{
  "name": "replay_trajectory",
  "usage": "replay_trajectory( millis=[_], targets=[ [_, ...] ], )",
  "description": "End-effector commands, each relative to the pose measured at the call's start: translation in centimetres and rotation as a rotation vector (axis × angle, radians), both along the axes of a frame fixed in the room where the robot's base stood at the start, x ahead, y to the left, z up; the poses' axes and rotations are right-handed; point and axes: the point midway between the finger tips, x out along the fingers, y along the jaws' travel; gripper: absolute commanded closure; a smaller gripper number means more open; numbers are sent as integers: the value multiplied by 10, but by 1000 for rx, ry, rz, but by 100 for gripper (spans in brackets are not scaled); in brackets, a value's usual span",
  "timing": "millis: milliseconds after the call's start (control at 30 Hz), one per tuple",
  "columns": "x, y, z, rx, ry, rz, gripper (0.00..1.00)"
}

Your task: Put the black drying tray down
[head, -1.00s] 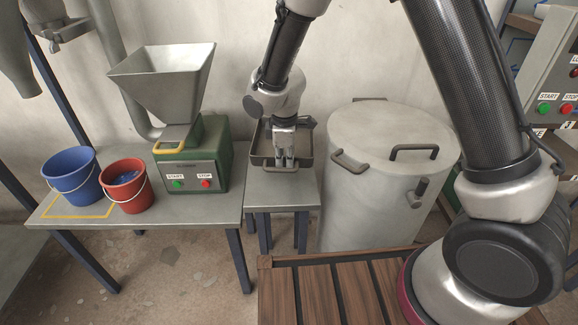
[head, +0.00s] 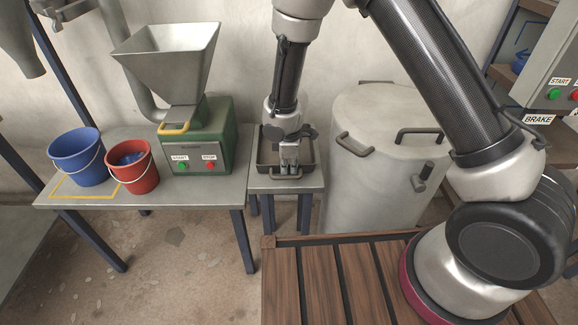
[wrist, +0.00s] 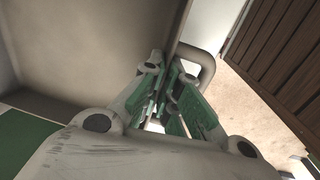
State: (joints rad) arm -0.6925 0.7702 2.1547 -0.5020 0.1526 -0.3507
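The drying tray (head: 265,158) is a shallow, dark grey-brown open box over the small grey stand (head: 260,184) in the head view. I cannot tell whether its underside touches the stand top. My gripper (head: 289,172) points down at the tray's near side. In the wrist view, the tray's inside (wrist: 95,45) fills the upper left and looks empty where visible. My gripper's green-padded fingers (wrist: 175,98) are close together around the tray's handle (wrist: 208,62). The fingers hide the gripped part of the handle.
Left of the stand, a bench (head: 215,192) holds a green hopper machine (head: 208,140), a blue bucket (head: 77,158) and a red bucket (head: 133,166). A large grey lidded drum (head: 375,180) stands close on the right. A slatted wooden deck (head: 310,290) lies in front.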

Motion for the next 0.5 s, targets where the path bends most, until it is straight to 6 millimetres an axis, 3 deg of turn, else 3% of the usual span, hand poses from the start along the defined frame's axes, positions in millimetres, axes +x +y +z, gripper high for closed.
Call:
replay_trajectory(
  millis=[200,367,500],
  targets=[
    [0,-1,-2,-1,0,-1,100],
    [0,0,-2,-1,-1,0,73],
    [0,0,-2,-1,-1,0,73]
  ],
)
